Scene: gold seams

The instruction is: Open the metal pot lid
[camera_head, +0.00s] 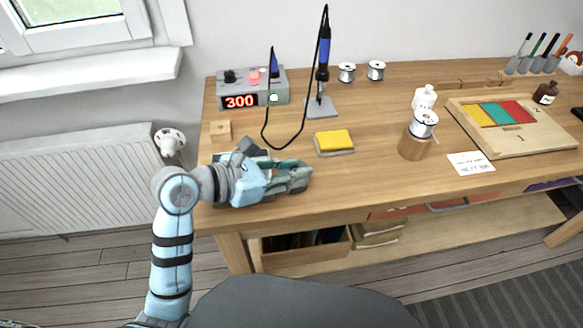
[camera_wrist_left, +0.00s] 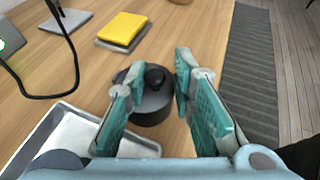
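The metal pot (camera_wrist_left: 150,113) is a small dark grey round pot on the wooden table in the left wrist view. Its lid (camera_wrist_left: 136,80) carries a round black knob (camera_wrist_left: 156,76). My left gripper (camera_wrist_left: 155,72) is open, with teal fingers on either side of the knob in that view; I cannot tell whether they touch the pot. In the head view the left gripper (camera_head: 307,176) is low over the table's front left part, and it hides the pot. My right gripper is not in view.
A metal tray (camera_wrist_left: 38,132) lies beside the pot. A yellow sponge (camera_head: 334,139) sits on a grey base behind the gripper. The soldering station (camera_head: 252,88), its cable and the iron stand (camera_head: 322,107) are farther back. The table's front edge is close.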

